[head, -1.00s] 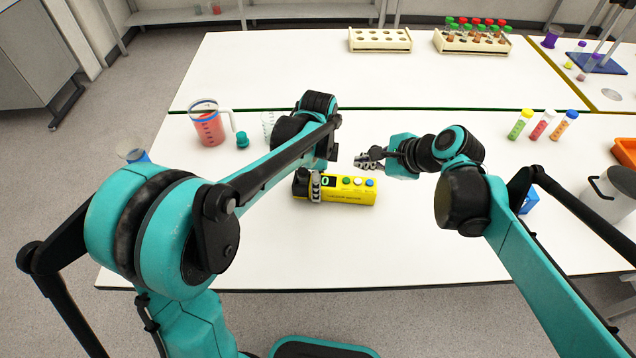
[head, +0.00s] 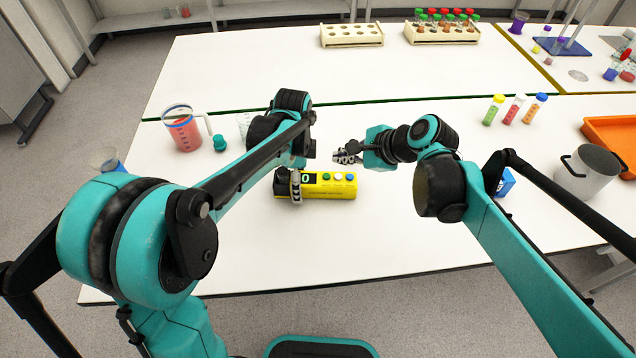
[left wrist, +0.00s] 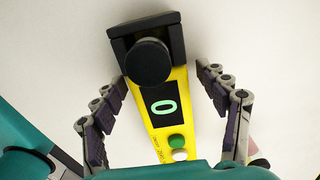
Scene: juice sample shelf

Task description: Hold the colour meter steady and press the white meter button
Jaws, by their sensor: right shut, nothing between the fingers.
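The yellow colour meter (head: 318,191) lies on the white table, with a dark end and a display reading 0. Its green button (head: 326,177), white button (head: 338,177) and blue button (head: 350,177) sit in a row on top. In the left wrist view the white button (left wrist: 180,154) is partly visible near the bottom. My left gripper (head: 296,186) straddles the meter near its display; its fingers (left wrist: 163,80) stand either side, with a narrow gap on the right. My right gripper (head: 347,156) is shut and empty, just behind and above the buttons, apart from them.
A jug of red juice (head: 183,130) and a teal stopper (head: 220,143) stand at left. Several capped sample tubes (head: 515,110), a grey pot (head: 588,172) and an orange tray (head: 612,135) are at right. Racks (head: 352,36) stand at the back. The table in front of the meter is clear.

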